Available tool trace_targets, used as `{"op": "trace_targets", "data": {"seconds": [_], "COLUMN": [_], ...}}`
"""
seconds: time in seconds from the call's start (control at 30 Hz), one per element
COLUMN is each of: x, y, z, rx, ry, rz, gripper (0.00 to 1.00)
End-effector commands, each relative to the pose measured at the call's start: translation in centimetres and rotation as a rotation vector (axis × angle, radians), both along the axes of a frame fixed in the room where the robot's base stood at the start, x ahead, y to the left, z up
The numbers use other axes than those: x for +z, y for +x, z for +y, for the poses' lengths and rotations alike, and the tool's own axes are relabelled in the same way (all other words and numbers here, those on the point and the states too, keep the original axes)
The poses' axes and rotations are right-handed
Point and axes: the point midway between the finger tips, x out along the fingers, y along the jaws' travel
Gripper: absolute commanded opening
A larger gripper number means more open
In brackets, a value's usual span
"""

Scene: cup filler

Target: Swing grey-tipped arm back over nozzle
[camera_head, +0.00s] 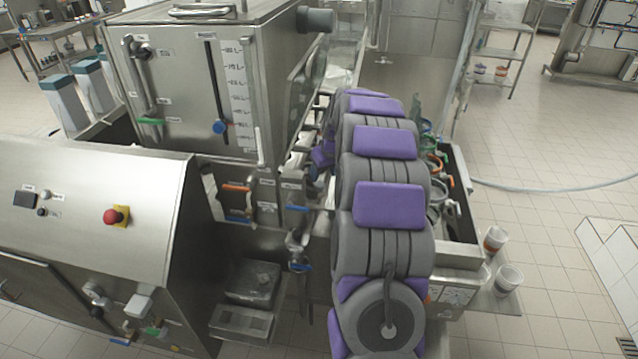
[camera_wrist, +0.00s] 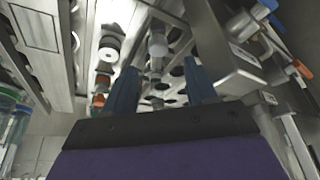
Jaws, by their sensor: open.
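My gripper (camera_wrist: 162,86) is open in the wrist view, its two dark blue fingers apart with nothing held between them. A pale translucent cylinder, which looks like the nozzle (camera_wrist: 157,48), hangs beyond the fingertips, in line with the gap. A pale grey round tip (camera_wrist: 109,48) is on the left of it, apart from the fingers; I cannot tell for sure that it belongs to the grey-tipped arm.
The steel tank (camera_head: 190,85) with a level scale stands left of my arm. Blue-handled (camera_head: 300,267) and orange-handled (camera_head: 237,187) valves stick out below it. White cups (camera_head: 508,280) stand on a ledge at right. Perforated metal (camera_wrist: 160,95) lies behind my fingers.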

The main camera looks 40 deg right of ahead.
Motion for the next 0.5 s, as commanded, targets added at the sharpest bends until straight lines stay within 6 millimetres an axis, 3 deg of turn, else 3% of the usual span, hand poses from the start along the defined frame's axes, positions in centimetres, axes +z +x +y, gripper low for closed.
{"op": "trace_targets", "data": {"seconds": [0.03,0.2,0.5], "x": [-1.2,-3.6,-5.8], "y": [0.3,1.4,2.5], "z": [-0.1,0.1,0.5], "rx": [-0.001,0.0,0.001], "ry": [0.004,-0.003,-0.008], "rz": [0.004,0.0,0.003], "gripper": [0.57,0.57,0.57]}}
